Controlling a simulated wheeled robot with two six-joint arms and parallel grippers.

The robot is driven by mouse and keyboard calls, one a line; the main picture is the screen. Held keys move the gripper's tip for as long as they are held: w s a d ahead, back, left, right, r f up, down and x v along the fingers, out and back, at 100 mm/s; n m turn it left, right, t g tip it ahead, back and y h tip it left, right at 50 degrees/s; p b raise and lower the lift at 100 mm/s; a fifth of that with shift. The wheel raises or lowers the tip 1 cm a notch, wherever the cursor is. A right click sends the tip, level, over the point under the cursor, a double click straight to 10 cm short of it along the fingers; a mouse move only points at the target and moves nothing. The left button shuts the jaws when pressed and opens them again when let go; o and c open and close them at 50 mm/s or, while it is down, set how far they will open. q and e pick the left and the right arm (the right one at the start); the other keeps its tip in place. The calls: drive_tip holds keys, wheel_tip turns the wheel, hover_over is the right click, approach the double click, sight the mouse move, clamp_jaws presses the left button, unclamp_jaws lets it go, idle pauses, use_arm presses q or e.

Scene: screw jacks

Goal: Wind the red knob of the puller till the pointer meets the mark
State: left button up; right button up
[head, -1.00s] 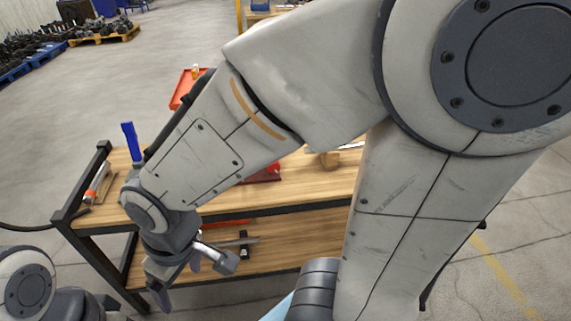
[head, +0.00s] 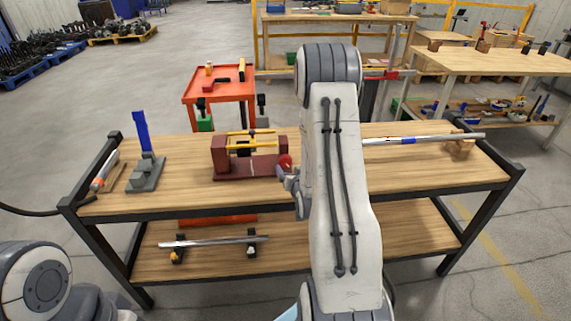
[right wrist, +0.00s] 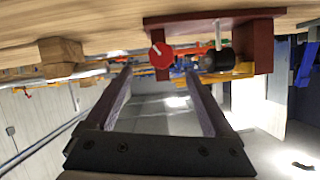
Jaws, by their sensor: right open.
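The puller (head: 246,168) is a dark red frame with yellow bars, standing on the wooden bench. Its round red knob (head: 285,162) is at the right end. In the right wrist view the knob (right wrist: 160,56) bears a pale line and shows just beyond the fingertips, roughly midway between them. My right gripper (head: 291,181) is by the knob, partly hidden by its own arm; in the right wrist view the gripper (right wrist: 159,73) is open and empty. I cannot make out the pointer or the mark. My left arm shows at the lower left, its gripper out of view.
On the bench (head: 430,171) a grey stand with a blue post (head: 142,132) is at the left, and a long metal rod (head: 430,138) lies at the right, by a wooden block (head: 460,148). A red cart (head: 219,92) stands behind. The bench's front right is clear.

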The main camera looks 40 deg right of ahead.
sight(286, 162)
drive_tip(key=p+x, duration=0.1)
drive_tip(key=x, duration=0.8)
drive_tip(key=shift+w+f, duration=0.1)
drive_tip(key=shift+w, duration=0.1)
drive_tip(key=c, duration=1.4)
